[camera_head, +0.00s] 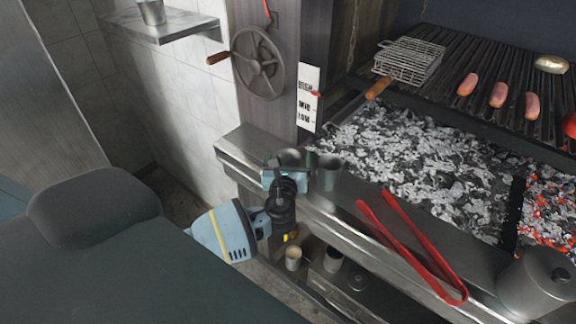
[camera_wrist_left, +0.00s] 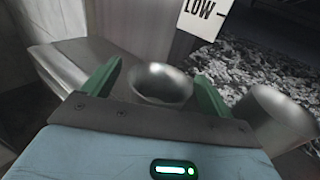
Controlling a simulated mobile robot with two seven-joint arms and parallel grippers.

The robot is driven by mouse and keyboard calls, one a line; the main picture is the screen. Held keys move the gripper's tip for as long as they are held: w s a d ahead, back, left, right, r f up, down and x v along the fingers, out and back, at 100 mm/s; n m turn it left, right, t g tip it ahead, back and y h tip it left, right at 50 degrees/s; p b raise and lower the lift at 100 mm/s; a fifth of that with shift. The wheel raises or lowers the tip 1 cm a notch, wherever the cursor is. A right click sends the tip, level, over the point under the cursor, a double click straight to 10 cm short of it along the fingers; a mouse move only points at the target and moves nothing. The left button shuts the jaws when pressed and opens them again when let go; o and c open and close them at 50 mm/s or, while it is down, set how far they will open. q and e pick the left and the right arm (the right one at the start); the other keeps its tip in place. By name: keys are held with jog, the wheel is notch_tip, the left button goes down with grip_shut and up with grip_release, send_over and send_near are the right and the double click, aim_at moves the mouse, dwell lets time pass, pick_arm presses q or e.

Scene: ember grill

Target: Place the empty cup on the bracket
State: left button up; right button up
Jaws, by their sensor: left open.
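My left gripper (camera_head: 287,166) is at the metal ledge in front of the grill, with its fingers open. In the left wrist view, a round metal cup (camera_wrist_left: 160,88) stands between the two green fingers, with visible gaps on both sides. The same cup (camera_head: 291,155) is partly hidden by the gripper in the head view. A second metal cup (camera_head: 327,173) stands just right of the gripper and also shows in the wrist view (camera_wrist_left: 272,118). A metal wall shelf (camera_head: 186,26), possibly the bracket, is at upper left with a metal cup (camera_head: 152,12) on it. My right gripper is not in view.
Red tongs (camera_head: 400,245) lie on the ledge to the right, near a lidded metal pot (camera_head: 537,283). Grey coals (camera_head: 415,150) lie behind the ledge, glowing at far right. A handwheel (camera_head: 259,63) is on the wall. Small cups (camera_head: 293,258) stand on a lower shelf.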

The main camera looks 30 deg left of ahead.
pick_arm(q)
jog(key=shift+c, duration=0.3)
jog(key=c, duration=1.1)
jog(key=shift+r, duration=0.8)
notch_tip(320, 180, up, 2)
jog(key=shift+r+p, duration=0.25)
jog(key=shift+p, duration=0.15)
jog(key=shift+w+d+v, duration=0.1)
jog(key=shift+d+v, duration=0.05)
jog(key=shift+v, duration=2.5)
jog(key=shift+w+d+v, duration=0.1)
jog(key=shift+v, duration=2.6)
jog(key=shift+d+v, duration=0.15)
jog(key=shift+v, duration=2.5)
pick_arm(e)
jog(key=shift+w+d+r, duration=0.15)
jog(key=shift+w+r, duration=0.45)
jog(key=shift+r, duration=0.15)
